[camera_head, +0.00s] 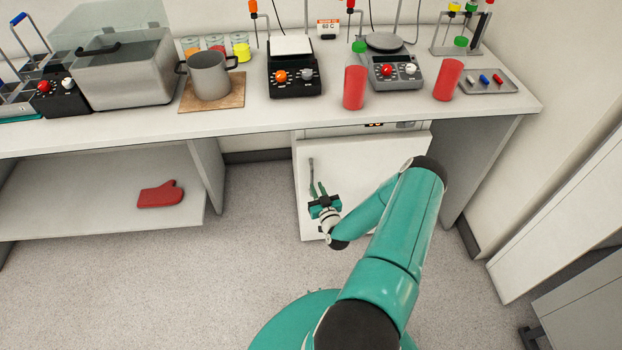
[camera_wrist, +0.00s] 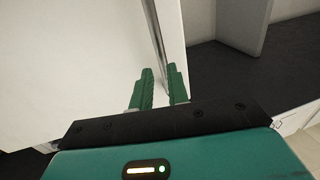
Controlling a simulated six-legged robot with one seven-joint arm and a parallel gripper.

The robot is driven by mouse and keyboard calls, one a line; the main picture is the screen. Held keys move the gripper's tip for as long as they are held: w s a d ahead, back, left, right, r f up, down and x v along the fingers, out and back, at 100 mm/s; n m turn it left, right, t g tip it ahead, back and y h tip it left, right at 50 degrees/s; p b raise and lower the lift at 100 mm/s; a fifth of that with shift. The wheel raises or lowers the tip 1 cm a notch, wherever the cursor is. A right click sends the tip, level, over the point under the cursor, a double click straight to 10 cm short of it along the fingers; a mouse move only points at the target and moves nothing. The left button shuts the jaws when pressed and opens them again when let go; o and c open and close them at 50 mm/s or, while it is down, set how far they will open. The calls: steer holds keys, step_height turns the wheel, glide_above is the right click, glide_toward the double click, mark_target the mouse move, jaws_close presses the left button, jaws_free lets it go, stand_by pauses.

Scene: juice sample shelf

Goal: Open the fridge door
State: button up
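The fridge (camera_head: 365,165) is a white under-counter unit below the right part of the bench. Its door looks shut in the head view. A slim grey upright handle (camera_head: 311,170) is on the door's left side. My gripper (camera_head: 318,188) is at the lower part of this handle, fingers pointing at the door. In the wrist view the green fingers (camera_wrist: 161,85) stand apart, with a narrow gap. The white door face (camera_wrist: 70,60) fills the left, and a pale upright strip runs down to the gap.
A red mitt (camera_head: 160,194) lies on the low shelf at left. The floor (camera_head: 200,270) before the fridge is clear.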

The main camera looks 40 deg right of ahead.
mark_target(312, 179)
steer(key=x, duration=0.5)
steer(key=shift+w, duration=0.35)
jaws_close()
steer(key=shift+s, duration=0.1)
